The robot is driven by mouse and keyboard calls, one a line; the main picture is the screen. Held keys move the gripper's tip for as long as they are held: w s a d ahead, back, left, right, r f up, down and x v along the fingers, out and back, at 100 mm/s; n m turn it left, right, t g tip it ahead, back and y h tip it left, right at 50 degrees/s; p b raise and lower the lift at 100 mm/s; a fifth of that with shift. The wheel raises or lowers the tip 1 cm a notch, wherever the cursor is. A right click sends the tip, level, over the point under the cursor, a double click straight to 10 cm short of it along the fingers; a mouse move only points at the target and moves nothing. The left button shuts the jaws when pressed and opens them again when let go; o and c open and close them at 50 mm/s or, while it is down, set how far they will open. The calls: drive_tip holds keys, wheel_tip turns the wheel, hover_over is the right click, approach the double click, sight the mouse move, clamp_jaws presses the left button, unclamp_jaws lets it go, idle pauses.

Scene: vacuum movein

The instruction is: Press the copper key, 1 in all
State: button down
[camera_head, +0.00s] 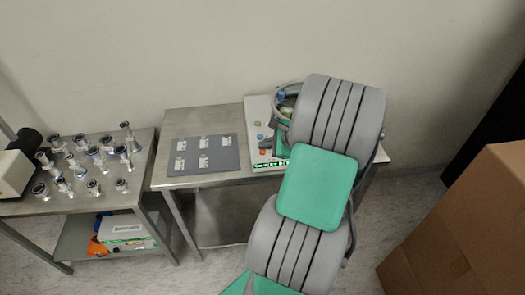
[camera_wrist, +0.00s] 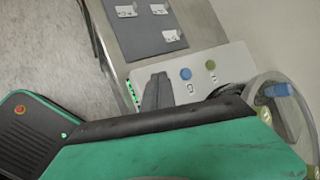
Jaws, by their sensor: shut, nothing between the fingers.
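The copper key looks like the small orange-brown round key (camera_head: 263,152) near the front left of the white device (camera_head: 253,110) on the metal table in the head view. In the wrist view I cannot make it out; my gripper may cover it. There, a blue key (camera_wrist: 185,73) and an olive key (camera_wrist: 210,65) show on the device's white top. My gripper (camera_wrist: 157,80) is shut and empty, its dark fingers over the device's panel, left of the blue key. I cannot tell whether it touches anything. In the head view my arm hides most of the gripper.
A glass-walled round vessel (camera_wrist: 284,95) with a blue-capped part stands right of the keys. A grey mat (camera_head: 228,158) with several small cards lies left of the device. Another table (camera_head: 20,207) holds several metal fittings. A cardboard box (camera_head: 470,215) stands at right.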

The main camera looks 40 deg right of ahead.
sight(265, 152)
drive_tip(key=shift+f, duration=0.5)
idle(0.8)
drive_tip(key=shift+r+p, duration=0.85)
wheel_tip(265, 152, up, 5)
drive_tip(key=p, duration=0.5)
drive_tip(key=shift+r, duration=0.15)
